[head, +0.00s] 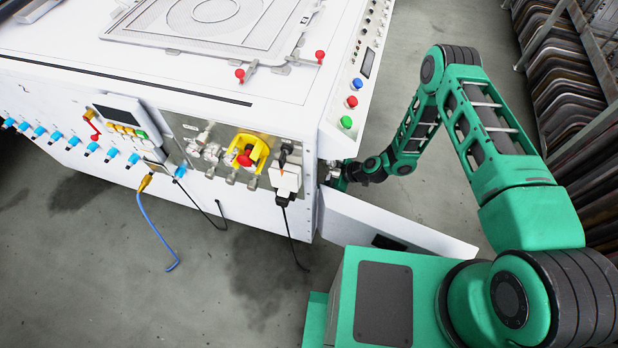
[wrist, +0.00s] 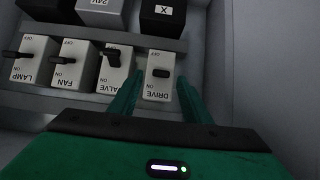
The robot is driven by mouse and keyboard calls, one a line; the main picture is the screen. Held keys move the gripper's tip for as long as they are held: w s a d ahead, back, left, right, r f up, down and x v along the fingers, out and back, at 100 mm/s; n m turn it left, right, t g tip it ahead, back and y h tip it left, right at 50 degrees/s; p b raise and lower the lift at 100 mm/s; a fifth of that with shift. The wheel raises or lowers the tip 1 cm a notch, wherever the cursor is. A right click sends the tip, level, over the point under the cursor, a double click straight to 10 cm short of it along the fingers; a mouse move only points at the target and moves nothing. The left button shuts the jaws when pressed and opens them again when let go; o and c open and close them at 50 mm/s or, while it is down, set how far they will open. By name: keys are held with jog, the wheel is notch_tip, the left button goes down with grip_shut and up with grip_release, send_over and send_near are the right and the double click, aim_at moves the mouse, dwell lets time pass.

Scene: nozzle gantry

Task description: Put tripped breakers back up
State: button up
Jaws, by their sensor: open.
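In the wrist view a row of grey breakers shows upside down, each marked OFF at picture top and ON below: LAMP (wrist: 24,60), FAN (wrist: 69,62), VALVE (wrist: 108,78) and DRIVE (wrist: 163,92). VALVE's black lever (wrist: 113,57) sits close to its OFF end. The LAMP (wrist: 17,54) and FAN (wrist: 62,60) levers stick out left near mid-height; DRIVE's lever (wrist: 161,73) shows around the middle. I cannot tell their exact positions. My gripper (wrist: 158,82) is open, its green fingers either side of DRIVE. In the head view it is partly hidden at the machine's side opening.
A grey wall (wrist: 270,60) stands close right. In the head view, an open white door panel (head: 405,228) lies below my arm, and a rack (head: 570,90) stands at right.

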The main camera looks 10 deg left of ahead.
jog(key=w+v, duration=0.1)
jog(key=v, duration=0.7)
jog(key=shift+s, duration=0.4)
jog(key=shift+r, duration=0.15)
